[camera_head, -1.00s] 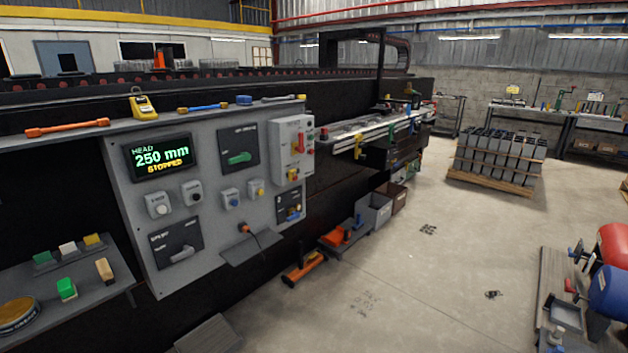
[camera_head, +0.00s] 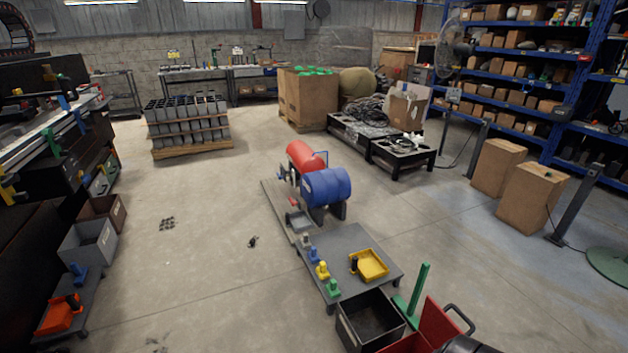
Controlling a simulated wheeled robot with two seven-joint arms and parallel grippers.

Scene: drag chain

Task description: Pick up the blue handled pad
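A small blue object with an upright grip-like part (camera_head: 78,273) rests on the low grey platform at the lower left, beside a grey bin. It may be the blue handled pad, but it is too small to be sure. An orange pad with a dark handle (camera_head: 61,313) lies nearer on the same platform. Neither of my grippers shows in the head view.
A grey low cart (camera_head: 350,240) holds a yellow tray (camera_head: 369,265) and several small coloured pieces. A black open box (camera_head: 371,322) stands in front.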

